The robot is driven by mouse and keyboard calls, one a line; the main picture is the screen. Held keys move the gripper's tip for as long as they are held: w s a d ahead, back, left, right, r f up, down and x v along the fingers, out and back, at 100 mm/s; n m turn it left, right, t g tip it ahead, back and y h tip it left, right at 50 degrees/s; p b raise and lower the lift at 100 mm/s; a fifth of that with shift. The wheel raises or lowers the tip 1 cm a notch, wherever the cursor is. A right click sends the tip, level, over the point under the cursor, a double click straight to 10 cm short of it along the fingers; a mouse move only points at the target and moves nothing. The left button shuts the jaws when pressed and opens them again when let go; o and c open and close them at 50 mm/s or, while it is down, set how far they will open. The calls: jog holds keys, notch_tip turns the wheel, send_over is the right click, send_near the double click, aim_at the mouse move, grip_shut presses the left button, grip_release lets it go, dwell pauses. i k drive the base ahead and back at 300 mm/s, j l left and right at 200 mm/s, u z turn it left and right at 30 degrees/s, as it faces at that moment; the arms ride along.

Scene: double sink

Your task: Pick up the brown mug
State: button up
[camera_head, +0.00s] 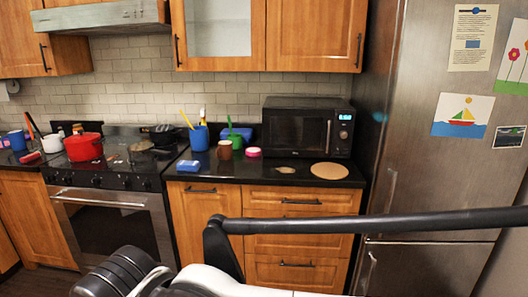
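The brown mug (225,149) stands upright on the dark counter (205,172), between the stove and the microwave. A blue cup (199,138) holding utensils is to its left, and a small pink-and-white container (253,152) is to its right. A green cup with a handle-like stick (236,141) stands close behind it. My arm shows across the bottom of the view, well in front of the counter. My gripper's fingertips are not in view.
A black microwave (303,128) and a round tan board (329,171) are to the right. A red pot (83,146) is on the stove. A steel fridge (430,180) bounds the right. The counter front before the mug is mostly clear.

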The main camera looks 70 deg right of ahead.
aim_at(226, 147)
jog(key=z, duration=1.85)
